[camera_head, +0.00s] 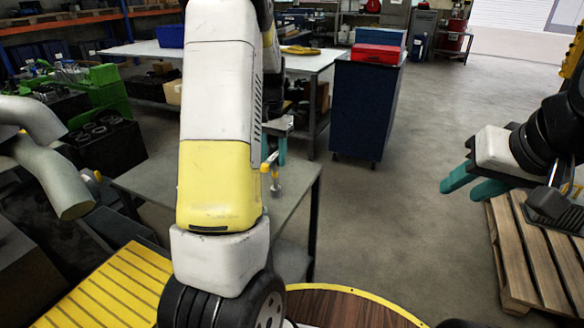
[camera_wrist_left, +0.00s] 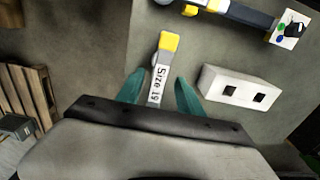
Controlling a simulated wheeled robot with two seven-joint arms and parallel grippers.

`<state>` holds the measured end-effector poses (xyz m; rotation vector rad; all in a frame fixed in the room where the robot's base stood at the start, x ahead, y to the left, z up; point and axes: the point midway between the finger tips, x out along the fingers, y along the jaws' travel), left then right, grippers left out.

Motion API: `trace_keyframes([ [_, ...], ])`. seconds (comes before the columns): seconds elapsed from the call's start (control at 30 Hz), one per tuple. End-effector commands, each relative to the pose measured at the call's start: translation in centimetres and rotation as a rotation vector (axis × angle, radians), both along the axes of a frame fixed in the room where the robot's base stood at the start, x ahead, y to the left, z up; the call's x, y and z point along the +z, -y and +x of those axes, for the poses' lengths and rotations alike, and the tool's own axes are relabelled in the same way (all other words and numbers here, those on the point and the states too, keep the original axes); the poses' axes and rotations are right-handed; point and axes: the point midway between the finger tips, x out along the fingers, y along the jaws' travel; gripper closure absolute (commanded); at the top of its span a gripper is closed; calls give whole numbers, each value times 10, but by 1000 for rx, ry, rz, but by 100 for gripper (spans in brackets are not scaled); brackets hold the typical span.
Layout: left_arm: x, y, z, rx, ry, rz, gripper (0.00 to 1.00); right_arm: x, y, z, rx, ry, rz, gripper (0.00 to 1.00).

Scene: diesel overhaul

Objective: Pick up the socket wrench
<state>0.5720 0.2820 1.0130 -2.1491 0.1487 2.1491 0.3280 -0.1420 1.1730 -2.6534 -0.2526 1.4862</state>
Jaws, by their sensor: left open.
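The socket wrench (camera_wrist_left: 165,62) shows in the left wrist view as a pale bar marked "Size 19" with a yellow end. My left gripper (camera_wrist_left: 160,85) is open, with one teal finger on each side of the bar. Its lower part is hidden by the gripper body, and contact with the fingers cannot be told. In the head view my left gripper (camera_head: 277,150) is mostly hidden behind my own arm, over the grey table (camera_head: 298,205); a small yellow-ended piece shows beside it. My right gripper (camera_head: 462,189) is open and empty above the floor at the right.
A white block with two dark square holes (camera_wrist_left: 240,88) lies right of the wrench. A wooden pallet (camera_head: 536,262) is below my right arm. A blue cabinet (camera_head: 364,108) stands behind the table; floor right of it is clear.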

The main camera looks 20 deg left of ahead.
Motion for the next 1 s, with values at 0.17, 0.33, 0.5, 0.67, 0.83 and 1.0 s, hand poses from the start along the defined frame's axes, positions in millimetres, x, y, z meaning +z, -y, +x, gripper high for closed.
trace_keyframes([
  [0.17,-28,3,0,-1,-3,-1,56,0,0,0,0,0,0,62],
  [0.33,-36,3,1,-1,0,0,56,0,0,0,0,0,0,62],
  [0.5,-36,3,1,0,1,0,56,0,0,0,0,0,0,62],
  [0.67,-36,3,1,0,1,0,86,0,0,0,0,0,0,62],
  [0.83,-36,3,1,0,1,-1,100,0,0,0,0,0,0,62],
  [1.0,-36,3,1,0,1,-1,100,0,0,0,0,0,0,62],
])
